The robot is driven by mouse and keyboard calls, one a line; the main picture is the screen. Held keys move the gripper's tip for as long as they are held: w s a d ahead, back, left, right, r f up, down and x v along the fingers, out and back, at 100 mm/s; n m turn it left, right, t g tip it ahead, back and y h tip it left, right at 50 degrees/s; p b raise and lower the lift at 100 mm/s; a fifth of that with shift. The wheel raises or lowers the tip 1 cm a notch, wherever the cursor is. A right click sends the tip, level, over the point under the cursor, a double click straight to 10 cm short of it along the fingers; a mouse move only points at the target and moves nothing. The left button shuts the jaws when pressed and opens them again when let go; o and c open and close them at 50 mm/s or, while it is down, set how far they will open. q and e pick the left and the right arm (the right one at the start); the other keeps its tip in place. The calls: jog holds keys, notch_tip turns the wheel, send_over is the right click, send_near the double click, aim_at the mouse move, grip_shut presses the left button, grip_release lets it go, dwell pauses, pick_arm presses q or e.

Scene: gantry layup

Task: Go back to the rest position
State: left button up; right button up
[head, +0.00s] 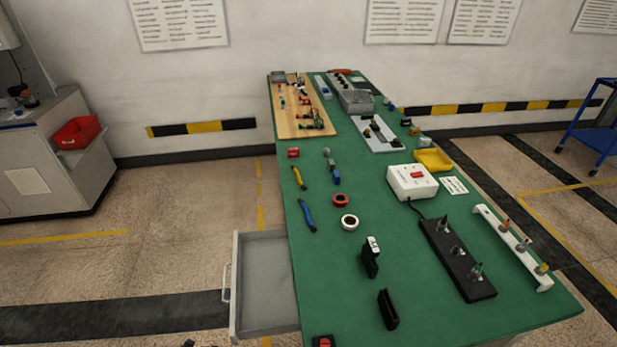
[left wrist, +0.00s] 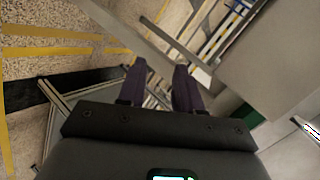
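My left gripper (left wrist: 158,70) shows in the left wrist view, with its two dark fingers apart and nothing between them. It hangs over the floor, beside grey furniture and away from the table top. Neither gripper can be made out in the head view, and my right gripper is in no view. The green table (head: 330,270) stands in the middle of the head view with tools and parts on it.
A grey drawer (head: 265,246) stands open at the table's left side. A white switch box (head: 411,181), a black holder (head: 457,259) and a yellow tray (head: 433,160) are on the table. A side cabinet (head: 45,150) with a red bin (head: 77,136) stands left, beyond clear floor.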

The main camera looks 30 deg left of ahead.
pick_arm(q)
jog(key=w+d+r+n+y, duration=0.2)
jog(key=w+d+n+y, duration=0.15)
jog(key=d+n, duration=0.35)
jog(key=s+d+r+n+g+y, duration=0.2)
jog(key=d+r+n+g+y, duration=0.15)
jog(key=d+r+n, duration=0.4)
jog(key=s+r+n+g+p, duration=0.2)
jog(key=s+r+n, duration=0.35)
jog(key=r, duration=0.45)
notch_tip(320, 180, up, 40)
jog(key=p, duration=4)
jog(key=shift+w+a+r+p, duration=0.15)
jog(key=shift+w+r+p, duration=0.1)
jog(key=shift+w+p, duration=0.1)
